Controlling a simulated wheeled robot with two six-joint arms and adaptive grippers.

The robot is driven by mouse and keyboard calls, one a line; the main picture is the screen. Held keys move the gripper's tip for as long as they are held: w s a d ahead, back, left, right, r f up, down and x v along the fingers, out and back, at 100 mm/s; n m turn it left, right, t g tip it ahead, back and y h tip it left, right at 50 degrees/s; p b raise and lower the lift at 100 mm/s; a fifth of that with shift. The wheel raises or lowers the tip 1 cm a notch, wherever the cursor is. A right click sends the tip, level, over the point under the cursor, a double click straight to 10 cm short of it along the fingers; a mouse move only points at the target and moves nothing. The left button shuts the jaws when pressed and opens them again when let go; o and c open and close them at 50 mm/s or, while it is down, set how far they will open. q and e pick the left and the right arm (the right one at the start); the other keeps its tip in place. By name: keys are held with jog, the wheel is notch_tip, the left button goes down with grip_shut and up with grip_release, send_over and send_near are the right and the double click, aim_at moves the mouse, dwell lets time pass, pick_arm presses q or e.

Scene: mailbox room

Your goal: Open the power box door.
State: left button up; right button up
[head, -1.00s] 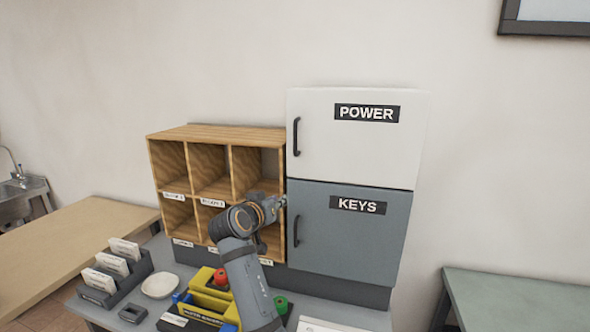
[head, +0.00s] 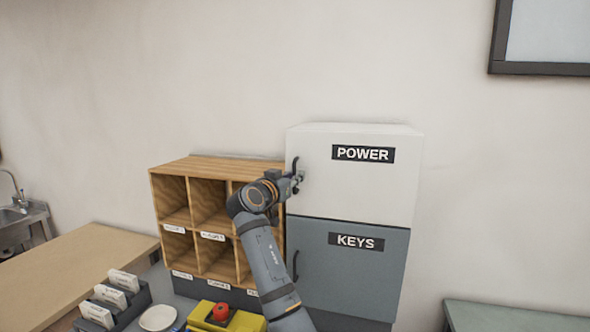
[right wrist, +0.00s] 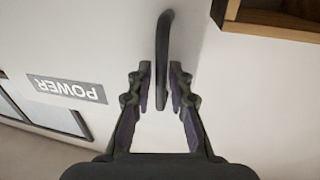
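The white power box door (head: 365,185) has a POWER label and looks closed. Its dark vertical handle (head: 295,165) is at the door's left edge. My right gripper (head: 298,178) is at the handle. In the right wrist view the handle (right wrist: 163,60) runs between the two open fingertips of my right gripper (right wrist: 160,85), with a gap on each side. The POWER label (right wrist: 67,89) appears upside down there. My left gripper is in neither view.
The grey KEYS door (head: 350,270) is directly below. A wooden pigeonhole shelf (head: 215,165) stands to the left of the boxes. A yellow box with a red button (head: 222,312), a white bowl (head: 157,318) and a card holder (head: 112,300) are lower left.

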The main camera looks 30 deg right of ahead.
jog(key=shift+w+d, duration=0.25)
grip_shut()
dwell(0.4)
